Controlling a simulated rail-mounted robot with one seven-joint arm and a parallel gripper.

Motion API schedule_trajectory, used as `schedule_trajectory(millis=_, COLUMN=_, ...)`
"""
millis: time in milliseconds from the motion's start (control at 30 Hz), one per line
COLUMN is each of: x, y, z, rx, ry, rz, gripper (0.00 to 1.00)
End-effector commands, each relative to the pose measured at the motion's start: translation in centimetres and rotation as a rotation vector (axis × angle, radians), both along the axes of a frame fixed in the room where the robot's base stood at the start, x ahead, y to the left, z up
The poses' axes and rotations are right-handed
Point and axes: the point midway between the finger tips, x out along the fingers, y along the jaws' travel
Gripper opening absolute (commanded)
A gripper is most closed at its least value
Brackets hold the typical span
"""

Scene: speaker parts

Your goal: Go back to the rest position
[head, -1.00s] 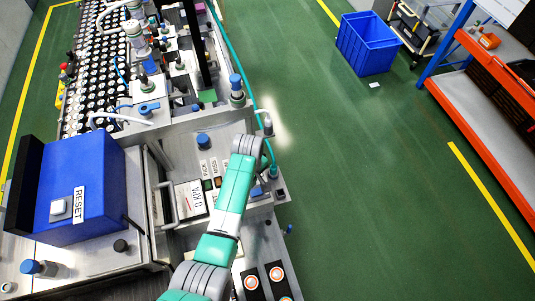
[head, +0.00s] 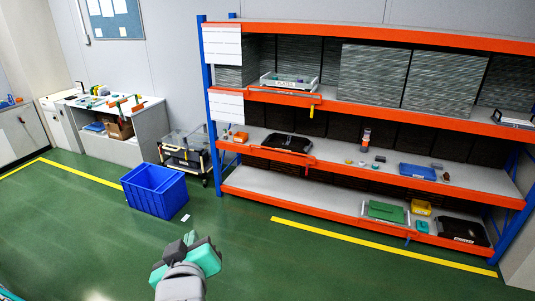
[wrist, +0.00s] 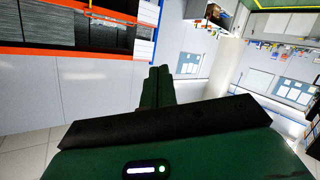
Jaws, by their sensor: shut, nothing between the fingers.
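My gripper shows in the wrist view (wrist: 154,92), with its two dark green fingers side by side and closed, nothing between them. It points out over the room towards a pale wall, and it touches nothing that I can see. In the head view my arm reaches up from the bottom edge, over the green floor, with a grey joint and a teal part at its end. I cannot make out the fingertips in the head view.
An orange and blue shelf rack (head: 370,110) with trays and parts stands at the back right. A blue crate (head: 155,190) stands on the floor, with a black cart (head: 186,157) behind it. A white workbench (head: 125,140) is at the left.

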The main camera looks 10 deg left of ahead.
Motion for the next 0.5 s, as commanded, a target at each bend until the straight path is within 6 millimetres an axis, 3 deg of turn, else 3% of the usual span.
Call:
schedule_trajectory(millis=33, x=-0.1, y=-2.8, z=3.6, rx=0.071, ry=-0.075, rz=-0.052, gripper=0.00)
schedule_trajectory(millis=167, x=-2.4, y=-10.1, z=12.7, rx=0.267, ry=-0.285, rz=-0.167, gripper=0.00)
schedule_trajectory(millis=300, x=-7.5, y=-17.0, z=21.0, rx=0.448, ry=-0.515, rz=-0.245, gripper=0.00)
schedule_trajectory(millis=400, x=-11.3, y=-20.4, z=24.9, rx=0.537, ry=-0.646, rz=-0.271, gripper=0.00)
schedule_trajectory(millis=500, x=-14.2, y=-22.3, z=27.2, rx=0.589, ry=-0.732, rz=-0.279, gripper=0.00)
